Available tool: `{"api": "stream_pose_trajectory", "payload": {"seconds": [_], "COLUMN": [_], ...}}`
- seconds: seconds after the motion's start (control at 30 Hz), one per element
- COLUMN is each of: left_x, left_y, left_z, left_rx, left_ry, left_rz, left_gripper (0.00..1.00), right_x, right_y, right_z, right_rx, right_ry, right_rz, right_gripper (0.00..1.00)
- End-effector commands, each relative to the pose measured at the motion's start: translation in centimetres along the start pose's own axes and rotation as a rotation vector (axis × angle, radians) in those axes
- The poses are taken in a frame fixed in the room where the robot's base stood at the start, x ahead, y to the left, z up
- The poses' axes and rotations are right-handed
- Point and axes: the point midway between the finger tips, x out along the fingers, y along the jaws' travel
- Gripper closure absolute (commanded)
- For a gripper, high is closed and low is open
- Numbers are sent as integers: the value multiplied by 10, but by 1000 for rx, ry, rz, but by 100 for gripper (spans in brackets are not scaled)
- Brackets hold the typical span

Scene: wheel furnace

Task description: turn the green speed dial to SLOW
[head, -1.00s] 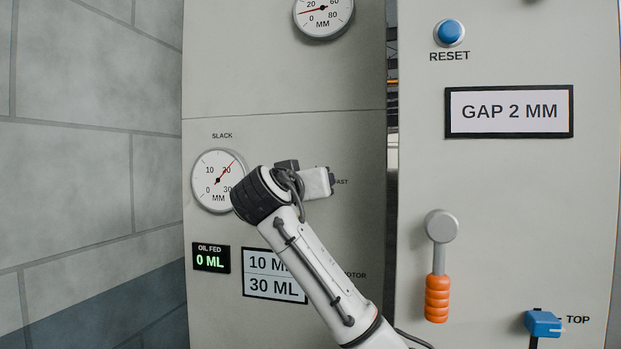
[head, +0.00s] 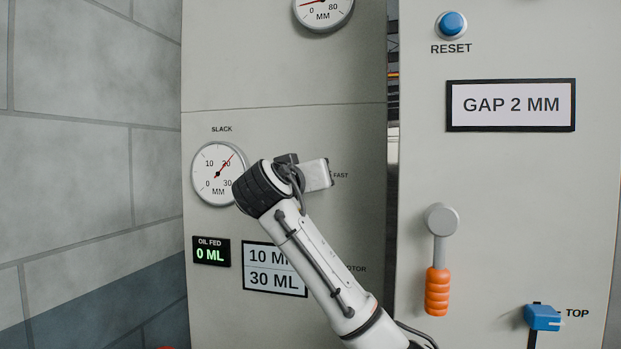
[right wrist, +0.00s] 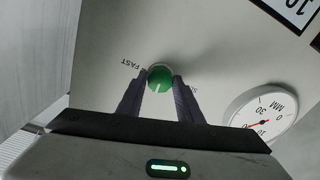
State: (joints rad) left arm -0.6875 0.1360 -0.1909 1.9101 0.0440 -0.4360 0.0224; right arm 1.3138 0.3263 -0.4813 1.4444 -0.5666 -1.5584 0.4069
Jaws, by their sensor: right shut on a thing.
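The green speed dial (right wrist: 160,76) shows in the right wrist view on the pale panel, with a FAST label (right wrist: 132,64) to its left and a mostly hidden label starting with S to its right. A pale mark on the dial points down the picture. My right gripper (right wrist: 160,84) has a dark finger on each side of the dial and is shut on it. In the head view my right wrist and gripper (head: 314,175) cover the dial, and only FAST shows beside them. My left gripper is not in view.
A slack gauge (head: 219,174) sits left of my wrist, above an oil display (head: 211,251) and a white sign (head: 275,281). On the right cabinet are a blue reset button (head: 451,26), an orange-handled lever (head: 438,290) and a blue slider (head: 543,317).

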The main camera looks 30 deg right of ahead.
Motion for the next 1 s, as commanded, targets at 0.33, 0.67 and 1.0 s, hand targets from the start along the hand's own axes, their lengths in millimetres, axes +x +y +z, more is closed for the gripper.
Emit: {"api": "stream_pose_trajectory", "payload": {"seconds": [0.33,0.67,1.0], "left_x": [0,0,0], "left_y": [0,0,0], "left_z": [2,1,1], "left_rx": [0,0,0], "left_ry": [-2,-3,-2], "left_rz": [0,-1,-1], "left_gripper": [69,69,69], "right_x": [0,0,0], "right_y": [0,0,0], "right_z": [0,0,0], "right_rx": [-267,-581,-905], "right_ry": [-2,-1,-1], "right_rz": [-1,-1,-1], "right_gripper": [90,90,90]}}
